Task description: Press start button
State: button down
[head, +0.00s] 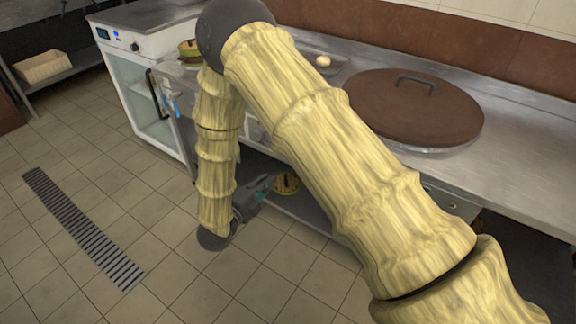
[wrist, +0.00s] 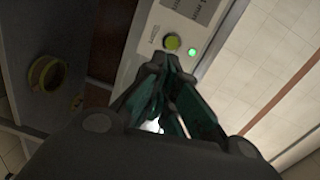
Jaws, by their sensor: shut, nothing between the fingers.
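In the wrist view, a pale control panel (wrist: 150,35) carries a round yellow-green button (wrist: 172,42) and a small lit green light (wrist: 192,51) beside it. No label can be read on the button. My gripper (wrist: 162,62) is shut and empty, its fingertips just below the button in the picture. I cannot tell whether they touch it. In the head view, my gripper (head: 266,184) is low beside the counter, with my arm over the scene. The button is not visible there.
A yellow-green round container (head: 287,183) sits low by my gripper. A steel counter (head: 510,130) bears a large brown lid (head: 415,108). A white glass-door cabinet (head: 150,100) stands at left. The tiled floor (head: 130,190) is open around a drain grate (head: 82,230).

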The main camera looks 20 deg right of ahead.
jog(key=shift+a+r+m+h, duration=0.5)
jog(key=shift+r+m, duration=0.1)
jog(key=shift+m, duration=0.4)
jog(key=shift+d, duration=0.1)
jog(key=b+x, duration=0.1)
jog(key=x, duration=1.3)
jog(key=shift+f+b, duration=0.2)
jog(key=shift+b, duration=0.15)
jog(key=shift+s, duration=0.1)
